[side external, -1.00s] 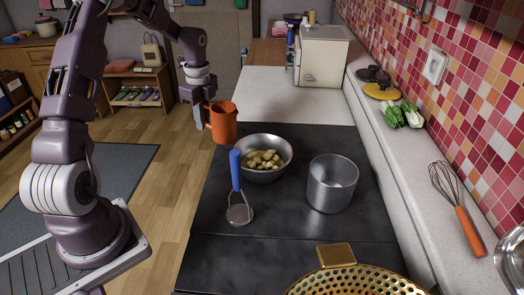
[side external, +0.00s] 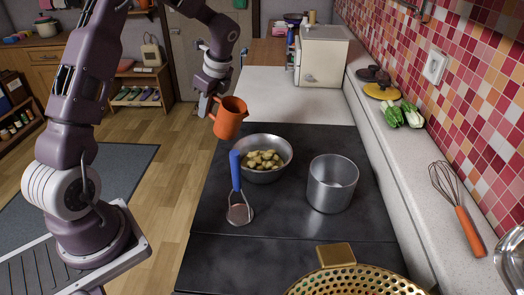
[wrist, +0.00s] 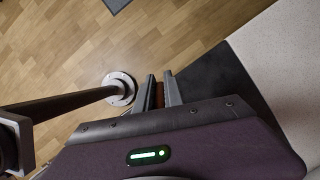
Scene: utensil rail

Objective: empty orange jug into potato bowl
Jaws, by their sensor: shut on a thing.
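The orange jug (side external: 231,119) is in the air at the left edge of the dark cooktop, up and to the left of the bowl, and tilts slightly to the right. My gripper (side external: 212,113) is shut on the jug at its left, handle side. In the wrist view my gripper's fingers (wrist: 160,92) show with a small strip of orange-brown between them; the rest of the jug is hidden there. The metal potato bowl (side external: 284,172) stands on the cooktop with several potato pieces (side external: 263,160) in it. The jug's contents cannot be seen.
A metal pot (side external: 332,186) stands right of the bowl. A blue-handled masher (side external: 237,185) stands close to the bowl's left front. A gold colander (side external: 350,284) is at the front. The white counter (side external: 270,95) behind the cooktop is mostly clear.

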